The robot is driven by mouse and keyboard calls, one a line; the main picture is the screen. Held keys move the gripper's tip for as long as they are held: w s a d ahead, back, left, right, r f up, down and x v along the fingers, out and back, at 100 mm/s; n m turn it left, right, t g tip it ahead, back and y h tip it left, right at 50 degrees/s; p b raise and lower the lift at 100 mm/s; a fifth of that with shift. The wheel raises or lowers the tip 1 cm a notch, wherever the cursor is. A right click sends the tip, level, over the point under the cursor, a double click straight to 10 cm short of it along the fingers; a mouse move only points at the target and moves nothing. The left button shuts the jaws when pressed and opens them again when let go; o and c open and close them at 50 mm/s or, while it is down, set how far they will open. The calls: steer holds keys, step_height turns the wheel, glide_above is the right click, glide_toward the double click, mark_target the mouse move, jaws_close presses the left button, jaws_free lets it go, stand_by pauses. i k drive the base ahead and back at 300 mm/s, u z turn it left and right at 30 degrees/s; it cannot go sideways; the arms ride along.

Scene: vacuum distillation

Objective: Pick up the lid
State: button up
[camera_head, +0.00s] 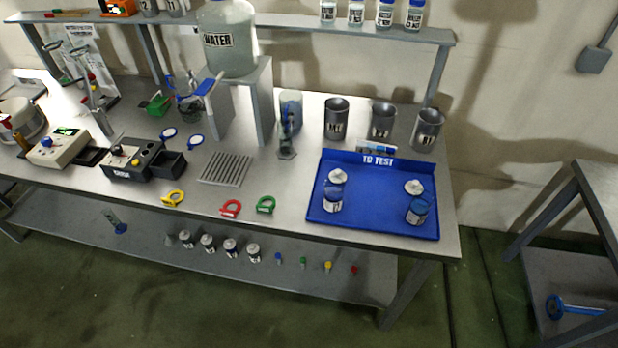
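Two small pale round pieces that look like lids are in the blue tray marked "TO TEST" (372,226): a left lid (337,176) and a right lid (413,187). Each is just behind a small blue labelled jar: the left jar (333,200) and the right jar (418,211). Whether each piece lies on the tray floor or on something is too small to tell. Which one the task names is not clear. My gripper is not in view.
Three grey cups stand behind the tray, including the left cup (337,118). A water tank (228,40) is on a stand. Coloured rings, such as a red ring (231,208), lie on the table left of the tray. Several small containers (230,247) are on the lower shelf. Green floor is free in front.

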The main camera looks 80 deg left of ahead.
mark_target(339, 173)
steer(key=u, duration=3.95)
steer(key=i, duration=0.7)
steer(key=u, duration=0.05)
